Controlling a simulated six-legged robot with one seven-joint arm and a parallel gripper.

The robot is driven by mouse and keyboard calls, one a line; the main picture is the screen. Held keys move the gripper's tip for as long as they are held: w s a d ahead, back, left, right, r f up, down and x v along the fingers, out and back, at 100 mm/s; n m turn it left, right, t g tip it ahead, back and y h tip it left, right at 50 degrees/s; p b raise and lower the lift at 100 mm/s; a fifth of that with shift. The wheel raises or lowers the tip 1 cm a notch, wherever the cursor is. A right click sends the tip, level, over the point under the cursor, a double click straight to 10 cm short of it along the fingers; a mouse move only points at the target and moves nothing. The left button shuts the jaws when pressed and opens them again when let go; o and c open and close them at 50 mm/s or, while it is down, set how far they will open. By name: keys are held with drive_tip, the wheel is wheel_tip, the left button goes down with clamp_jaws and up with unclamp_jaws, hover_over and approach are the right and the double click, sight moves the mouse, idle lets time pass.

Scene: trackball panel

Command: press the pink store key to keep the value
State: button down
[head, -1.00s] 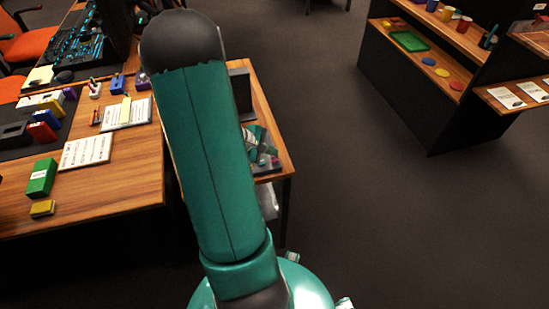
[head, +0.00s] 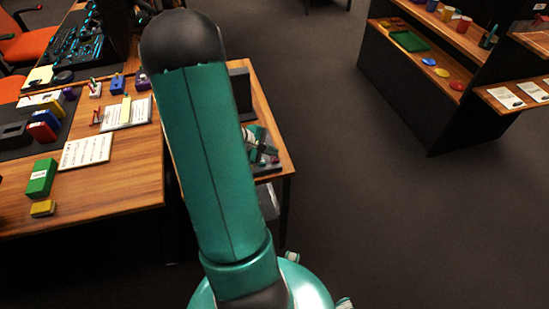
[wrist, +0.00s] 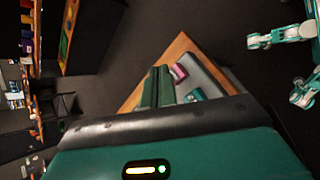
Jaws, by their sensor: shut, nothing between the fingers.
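In the wrist view, the pink key (wrist: 179,73) sits on a grey panel (wrist: 207,70) at the corner of a wooden table. A teal part (wrist: 195,95) lies nearer on the same panel. My gripper (wrist: 157,72) shows as two dark green fingers side by side, shut and empty. Its tips appear just left of the pink key; I cannot tell whether they touch anything. In the head view, my gripper (head: 262,148) is small and partly hidden behind my arm, over the panel (head: 267,170). The trackball cannot be made out.
The wooden desk (head: 110,185) at left holds papers (head: 86,151), a green box (head: 41,177) and a yellow block (head: 42,208). A dark upright piece (head: 240,90) stands behind the panel. A shelf unit (head: 430,100) stands at right, with clear floor between.

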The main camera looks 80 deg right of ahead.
drive_tip(key=shift+f, duration=0.45)
drive_tip(key=shift+f, duration=0.45)
idle(0.7)
idle(0.3)
drive_tip(key=shift+r, duration=0.9)
wheel_tip(320, 180, up, 5)
idle(0.4)
idle(0.7)
